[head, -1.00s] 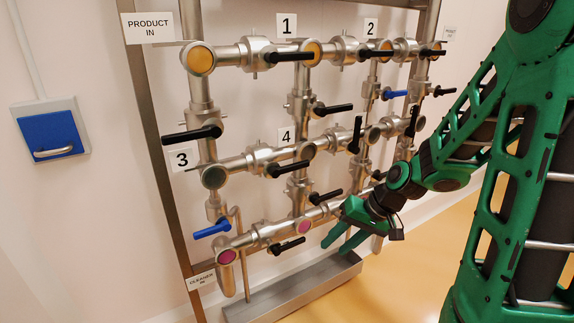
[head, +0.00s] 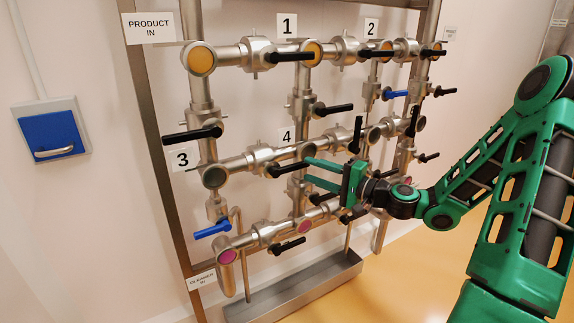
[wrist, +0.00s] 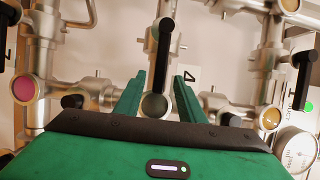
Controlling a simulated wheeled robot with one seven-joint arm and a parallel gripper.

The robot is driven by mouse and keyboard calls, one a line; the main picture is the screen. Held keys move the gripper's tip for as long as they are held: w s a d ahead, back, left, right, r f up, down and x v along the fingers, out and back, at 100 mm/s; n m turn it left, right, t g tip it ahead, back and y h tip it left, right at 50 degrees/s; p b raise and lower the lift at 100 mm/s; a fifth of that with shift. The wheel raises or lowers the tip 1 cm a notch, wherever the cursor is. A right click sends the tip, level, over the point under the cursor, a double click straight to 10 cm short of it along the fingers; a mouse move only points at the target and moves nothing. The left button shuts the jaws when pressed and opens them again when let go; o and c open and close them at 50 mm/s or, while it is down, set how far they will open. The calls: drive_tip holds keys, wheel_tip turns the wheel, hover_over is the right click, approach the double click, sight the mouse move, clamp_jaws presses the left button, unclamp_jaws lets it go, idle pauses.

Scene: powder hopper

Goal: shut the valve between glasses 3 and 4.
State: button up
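The valve between glasses 3 and 4 has a black lever (head: 287,170) that lies roughly along its pipe. Dark glass 3 (head: 214,176) is at the pipe's left end. Glass 4 (head: 307,151) is at the right end, below label 4, and it also shows as a dark disc in the wrist view (wrist: 154,106). My gripper (head: 307,171) is open and empty, its green fingers pointing left near the lever's right end. In the wrist view the black lever (wrist: 164,45) stands beyond and between the fingertips (wrist: 160,78). I see no contact with it.
Other black levers surround this one, such as the one below (head: 325,197) and the upright one to the right (head: 355,135). A blue lever (head: 212,229) is at the lower left. A steel trough (head: 295,290) runs under the rack. Floor at right is clear.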

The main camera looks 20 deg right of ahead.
drive_tip(key=x, duration=0.9)
drive_tip(key=shift+w+a, duration=0.15)
drive_tip(key=shift+a, duration=0.05)
drive_tip(key=shift+c, duration=0.6)
drive_tip(key=shift+f, duration=0.1)
clamp_jaws()
